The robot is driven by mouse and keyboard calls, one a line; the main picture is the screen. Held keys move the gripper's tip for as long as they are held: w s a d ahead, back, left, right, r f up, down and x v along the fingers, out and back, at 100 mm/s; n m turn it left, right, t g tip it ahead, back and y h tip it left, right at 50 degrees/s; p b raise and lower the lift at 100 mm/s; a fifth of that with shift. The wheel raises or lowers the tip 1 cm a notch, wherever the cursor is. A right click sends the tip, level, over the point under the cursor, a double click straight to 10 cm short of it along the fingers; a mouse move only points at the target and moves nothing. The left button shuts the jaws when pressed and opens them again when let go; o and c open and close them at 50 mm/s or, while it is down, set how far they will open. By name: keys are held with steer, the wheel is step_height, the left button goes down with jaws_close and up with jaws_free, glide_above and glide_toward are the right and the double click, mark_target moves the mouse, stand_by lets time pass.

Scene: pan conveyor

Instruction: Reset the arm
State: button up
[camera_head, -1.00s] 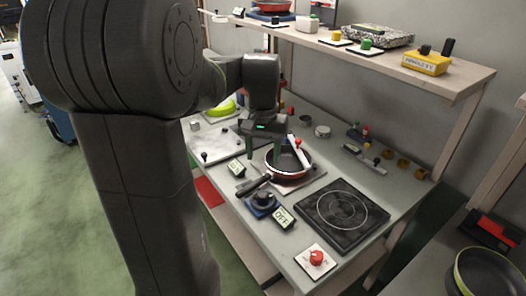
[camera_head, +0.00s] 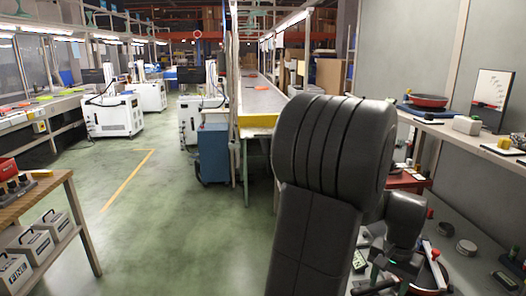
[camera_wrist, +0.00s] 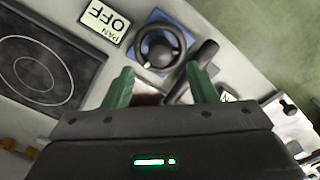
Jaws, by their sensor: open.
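My arm rises through the middle right of the head view and bends down to my gripper (camera_head: 388,279) at the lower right. In the wrist view my gripper (camera_wrist: 160,70) has its two green fingers spread apart, with nothing seen held between them. A dark pan with a red rim (camera_head: 444,277) shows partly beside the gripper in the head view. A dark handle (camera_wrist: 192,72) lies close to one fingertip in the wrist view. The rest of the pan is mostly hidden by the gripper body there.
A shelf (camera_head: 460,132) stands above the bench. A wooden table (camera_head: 35,205) is at the left; green floor between is open.

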step_height(320, 180, down, 5)
steer(key=shift+f, duration=0.1)
stand_by(0.4)
